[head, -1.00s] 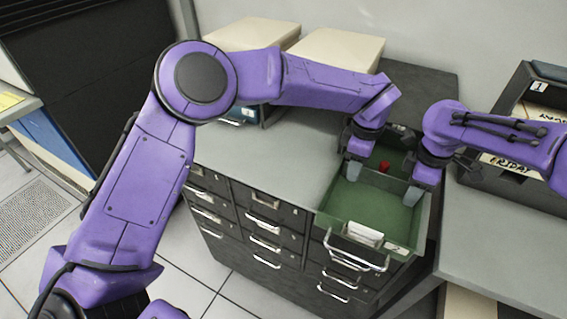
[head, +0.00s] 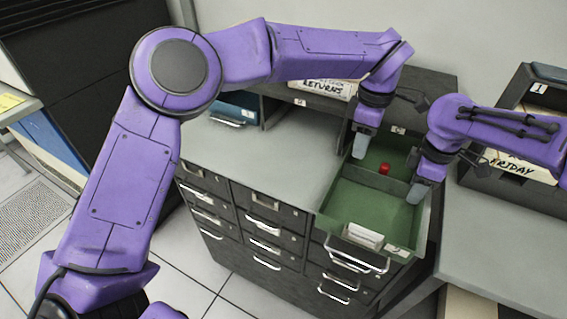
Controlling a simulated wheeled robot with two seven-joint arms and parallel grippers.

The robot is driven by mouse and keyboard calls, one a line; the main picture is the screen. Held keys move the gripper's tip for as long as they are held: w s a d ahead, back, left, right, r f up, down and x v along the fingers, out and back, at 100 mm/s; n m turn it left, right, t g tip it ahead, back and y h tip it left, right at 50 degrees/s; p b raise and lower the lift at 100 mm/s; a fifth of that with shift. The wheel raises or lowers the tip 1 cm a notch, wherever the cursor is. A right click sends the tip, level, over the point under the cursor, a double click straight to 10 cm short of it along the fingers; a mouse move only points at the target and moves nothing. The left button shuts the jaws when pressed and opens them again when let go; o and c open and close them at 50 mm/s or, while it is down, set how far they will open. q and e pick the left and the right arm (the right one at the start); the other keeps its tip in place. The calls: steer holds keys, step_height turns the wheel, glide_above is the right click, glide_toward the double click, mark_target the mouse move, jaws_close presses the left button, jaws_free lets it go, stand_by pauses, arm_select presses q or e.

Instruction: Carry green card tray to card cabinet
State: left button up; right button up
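The green card tray (head: 362,205) sits at the right end of the dark card cabinet (head: 255,215), with its front near the cabinet's front edge. A divider crosses it. A small red object (head: 384,168) lies in the rear part, and a white card (head: 362,235) is at its front. My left gripper (head: 366,143) points down by the tray's rear left side. My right gripper (head: 418,188) points down at the tray's right side by the divider. Each shows grey finger surfaces, but the gap between the fingers is hidden, and I cannot tell whether either touches the tray.
On the right, a dark rack (head: 520,88) with a "FRIDAY" label stands on a grey counter (head: 500,240). The cabinet top left of the tray is clear.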

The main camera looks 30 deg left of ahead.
step_height(320, 180, up, 7)
steer(key=shift+f, duration=0.15)
steer(key=shift+a, duration=0.1)
steer(key=shift+s, duration=0.1)
stand_by(0.3)
